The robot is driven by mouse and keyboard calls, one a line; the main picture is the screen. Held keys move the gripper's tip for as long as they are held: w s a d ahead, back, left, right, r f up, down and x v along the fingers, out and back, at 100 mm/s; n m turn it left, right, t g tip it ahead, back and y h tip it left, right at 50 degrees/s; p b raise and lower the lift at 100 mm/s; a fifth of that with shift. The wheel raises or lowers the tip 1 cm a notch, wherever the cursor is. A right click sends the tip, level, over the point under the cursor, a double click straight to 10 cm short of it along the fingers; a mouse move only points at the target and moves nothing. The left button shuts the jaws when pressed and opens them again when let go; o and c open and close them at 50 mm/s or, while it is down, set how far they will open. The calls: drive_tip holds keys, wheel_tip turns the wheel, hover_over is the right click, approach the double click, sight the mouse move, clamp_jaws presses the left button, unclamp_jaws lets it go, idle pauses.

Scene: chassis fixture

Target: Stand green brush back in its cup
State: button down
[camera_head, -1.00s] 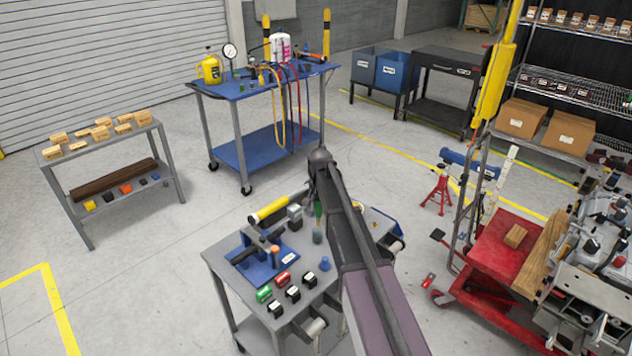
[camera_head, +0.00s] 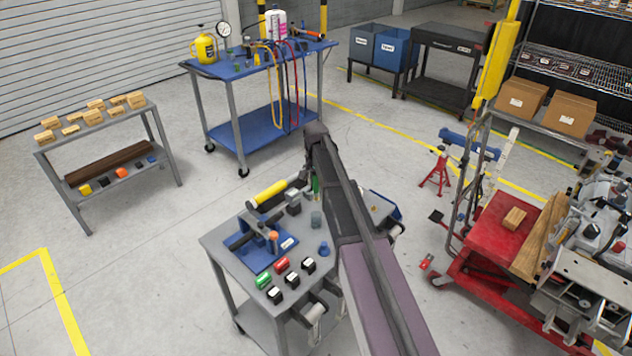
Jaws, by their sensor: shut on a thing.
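The green brush (camera_head: 315,186) shows as a small upright green strip beside my dark arm, above the grey work cart (camera_head: 225,250). My gripper (camera_head: 312,178) is mostly hidden by the arm; it appears shut on the brush. A small grey-green cup (camera_head: 316,219) stands on the cart top just below the brush. The brush's lower end looks close above the cup, but I cannot tell the exact gap or whether they line up in depth.
A blue fixture (camera_head: 262,250), a yellow-handled tool (camera_head: 268,194), a blue cone-like piece (camera_head: 324,249) and several red, green and black blocks (camera_head: 280,264) crowd the cart top. A blue cart (camera_head: 262,72) stands behind. A red cart (camera_head: 490,240) stands right.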

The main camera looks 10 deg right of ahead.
sight(316, 192)
drive_tip(key=shift+f+b, duration=2.45)
drive_tip(key=shift+f, duration=0.1)
drive_tip(key=shift+s+f+b, duration=0.1)
drive_tip(key=shift+f+b, duration=0.35)
drive_tip(key=shift+f, duration=0.05)
drive_tip(key=shift+f+b, duration=1.7)
drive_tip(key=shift+b, duration=0.05)
drive_tip(key=shift+f, duration=0.1)
drive_tip(key=shift+c, duration=1.6)
unclamp_jaws()
drive_tip(key=shift+r+p, duration=4.95)
drive_tip(key=shift+r, duration=0.1)
